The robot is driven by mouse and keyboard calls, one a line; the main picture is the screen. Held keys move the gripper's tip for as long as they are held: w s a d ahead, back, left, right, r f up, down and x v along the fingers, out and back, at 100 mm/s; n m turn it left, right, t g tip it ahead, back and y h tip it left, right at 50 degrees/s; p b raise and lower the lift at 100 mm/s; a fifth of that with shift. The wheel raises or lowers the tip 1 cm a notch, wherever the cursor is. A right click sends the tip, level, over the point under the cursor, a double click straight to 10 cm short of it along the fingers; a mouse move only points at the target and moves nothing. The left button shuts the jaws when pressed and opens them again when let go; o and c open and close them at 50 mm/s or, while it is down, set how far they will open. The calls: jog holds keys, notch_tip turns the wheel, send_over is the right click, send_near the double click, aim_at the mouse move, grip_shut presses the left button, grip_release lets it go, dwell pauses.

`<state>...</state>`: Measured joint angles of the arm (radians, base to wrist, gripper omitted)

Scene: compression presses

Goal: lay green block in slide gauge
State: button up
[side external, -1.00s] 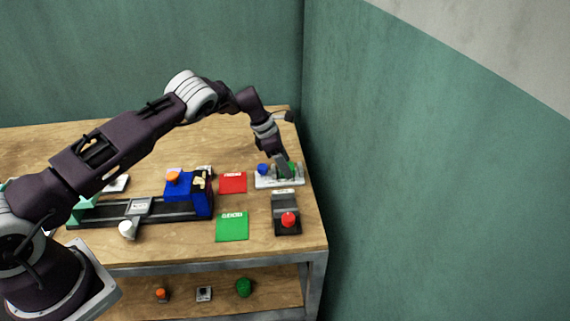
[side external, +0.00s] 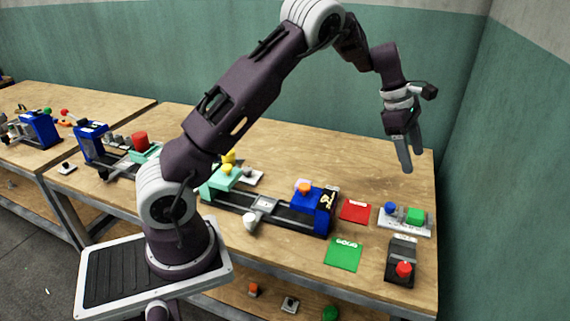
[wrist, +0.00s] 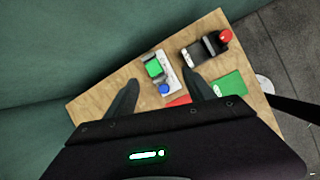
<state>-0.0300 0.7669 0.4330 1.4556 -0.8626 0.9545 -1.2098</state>
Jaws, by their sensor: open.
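The green block (side external: 415,216) sits on the pale grey fixture (side external: 404,228) with a blue knob (side external: 391,209), which looks like the slide gauge, at the right of the table. The block lies at the end away from the blue knob. In the wrist view the green block (wrist: 154,68) rests on the same fixture (wrist: 173,76), between my fingers in the picture. My gripper (side external: 406,167) is open and empty, well above the fixture, with its fingers pointing down. How snugly the block sits is too small to tell.
A red mat (side external: 355,211) and a green mat (side external: 343,255) lie left of the fixture. A dark box with a red button (side external: 403,269) stands in front of it. The blue-and-black press (side external: 313,208) is further left. The wall rises behind and right.

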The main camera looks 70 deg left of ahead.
jog(key=s+d+r+m, duration=0.4)
jog(key=s+r+m, duration=0.2)
jog(key=s+r, duration=0.3)
jog(key=s+d+r+m, duration=0.3)
jog(key=s+r+m, duration=0.25)
jog(key=s, duration=0.55)
jog(key=s+f+m+t+y, duration=0.2)
jog(key=s+m, duration=1)
jog(key=s, duration=0.7)
jog(key=shift+s+d+f+y, duration=0.25)
jog(key=shift+s+y, duration=0.1)
jog(key=shift+y, duration=0.35)
